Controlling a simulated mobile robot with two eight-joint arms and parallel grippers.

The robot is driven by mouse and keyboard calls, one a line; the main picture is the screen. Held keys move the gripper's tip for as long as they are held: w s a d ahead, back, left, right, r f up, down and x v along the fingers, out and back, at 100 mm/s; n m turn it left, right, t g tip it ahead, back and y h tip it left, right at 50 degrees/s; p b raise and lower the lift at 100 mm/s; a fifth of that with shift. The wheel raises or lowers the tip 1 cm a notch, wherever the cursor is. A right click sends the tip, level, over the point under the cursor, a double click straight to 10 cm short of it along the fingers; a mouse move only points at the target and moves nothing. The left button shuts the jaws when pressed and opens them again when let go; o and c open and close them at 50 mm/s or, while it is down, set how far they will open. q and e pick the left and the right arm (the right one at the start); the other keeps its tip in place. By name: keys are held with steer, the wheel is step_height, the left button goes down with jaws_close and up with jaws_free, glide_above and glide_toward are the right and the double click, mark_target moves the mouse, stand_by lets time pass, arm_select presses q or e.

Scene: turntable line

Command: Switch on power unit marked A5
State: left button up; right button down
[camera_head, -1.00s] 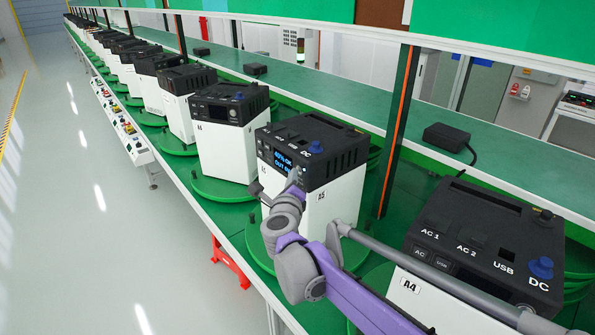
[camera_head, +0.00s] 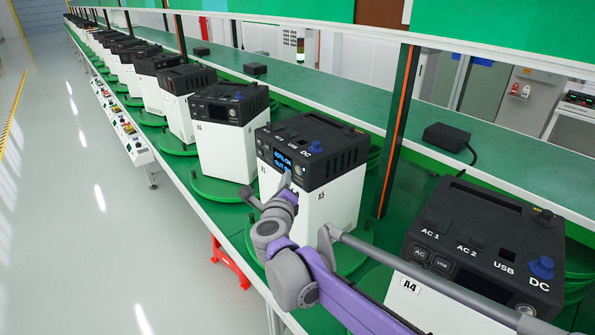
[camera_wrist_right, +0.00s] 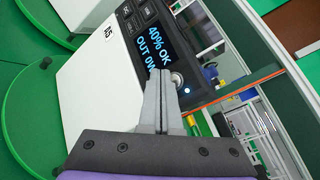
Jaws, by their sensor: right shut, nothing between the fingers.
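The power unit marked A5 (camera_head: 330,203) is a white box with a black top, standing on a green turntable. Its front display (camera_head: 281,160) is lit in blue and reads "40% OK" and "OUT 0W" in the right wrist view (camera_wrist_right: 150,45). A round silver button (camera_wrist_right: 177,79) sits beside the display, with a small blue light near it. My right gripper (camera_head: 286,181) is shut and empty in front of A5's front. In the right wrist view its fingertips (camera_wrist_right: 160,73) overlap the display's edge close to the button; contact cannot be told. My left gripper is not in view.
Unit A4 (camera_head: 475,245) stands near at right, partly behind my right arm. Several similar units line the belt beyond A5. A dark post (camera_head: 396,130) rises behind A5. A black adapter (camera_head: 446,136) lies on the green shelf. The floor at left is clear.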

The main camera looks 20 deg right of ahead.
steer(key=a, duration=0.1)
steer(key=s+a, duration=0.1)
steer(key=a, duration=0.2)
steer(key=shift+s, duration=0.25)
stand_by(0.6)
steer(key=s+a+n+t+y, duration=0.1)
steer(key=s+a+n+y, duration=0.6)
steer(key=n, duration=0.7)
steer(key=s+f+n+g+y, duration=0.4)
steer(key=s+f+n, duration=0.3)
steer(key=s+n, duration=0.15)
steer(key=s+d+f+n+g+h, duration=0.2)
steer(key=s+d+f+n+g, duration=0.1)
steer(key=s+f, duration=0.4)
steer(key=s+d+f+n+g+h, duration=0.2)
steer(key=s+d+f+n+g, duration=0.2)
steer(key=s+f, duration=0.4)
steer(key=s+d+n, duration=0.1)
steer(key=s+d, duration=0.1)
steer(key=s, duration=0.1)
steer(key=shift+s+f, duration=0.2)
steer(key=shift+f, duration=0.1)
